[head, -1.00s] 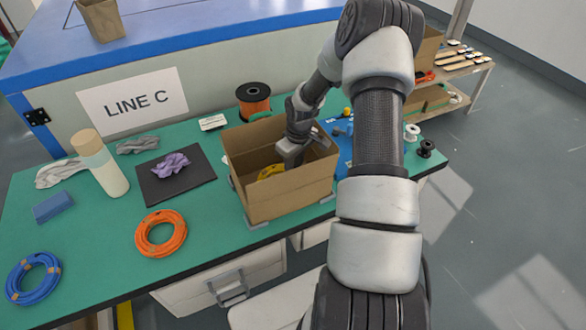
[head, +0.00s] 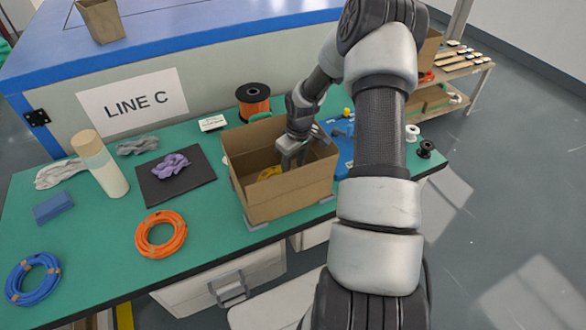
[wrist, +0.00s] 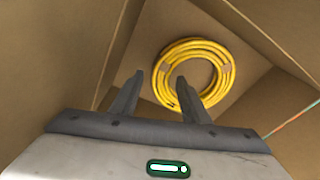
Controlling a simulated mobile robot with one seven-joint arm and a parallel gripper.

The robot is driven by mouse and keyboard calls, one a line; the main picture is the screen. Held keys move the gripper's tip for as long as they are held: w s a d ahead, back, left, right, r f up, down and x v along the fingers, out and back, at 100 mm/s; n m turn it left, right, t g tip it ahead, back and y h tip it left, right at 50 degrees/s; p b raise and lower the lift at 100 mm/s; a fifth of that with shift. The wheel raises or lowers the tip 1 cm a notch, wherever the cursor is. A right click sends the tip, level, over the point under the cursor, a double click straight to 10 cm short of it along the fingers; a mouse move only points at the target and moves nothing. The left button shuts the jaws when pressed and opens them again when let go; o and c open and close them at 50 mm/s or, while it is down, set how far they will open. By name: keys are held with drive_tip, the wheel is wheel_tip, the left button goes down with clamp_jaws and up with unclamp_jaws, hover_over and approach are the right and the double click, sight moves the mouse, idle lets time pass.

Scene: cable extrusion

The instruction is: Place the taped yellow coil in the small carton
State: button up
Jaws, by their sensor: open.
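The yellow coil (wrist: 222,60), with tan tape on it, lies on the bottom of the small carton (wrist: 270,100) in the wrist view. In the head view only a bit of the yellow coil (head: 270,172) shows past the wall of the carton (head: 290,199), which stands open on the green bench. My gripper (wrist: 158,90) is open, with its fingers apart and nothing held between them. It points down into the carton, above the coil. In the head view my gripper (head: 290,160) is at the carton's opening, near its right side.
An orange coil (head: 161,234) and a blue coil (head: 34,279) lie on the bench to the left. An orange spool (head: 254,101) stands behind the carton.

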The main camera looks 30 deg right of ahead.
wheel_tip(320, 180, up, 10)
drive_tip(key=s, duration=0.1)
drive_tip(key=shift+s+d+r, duration=0.15)
drive_tip(key=shift+d+r, duration=0.05)
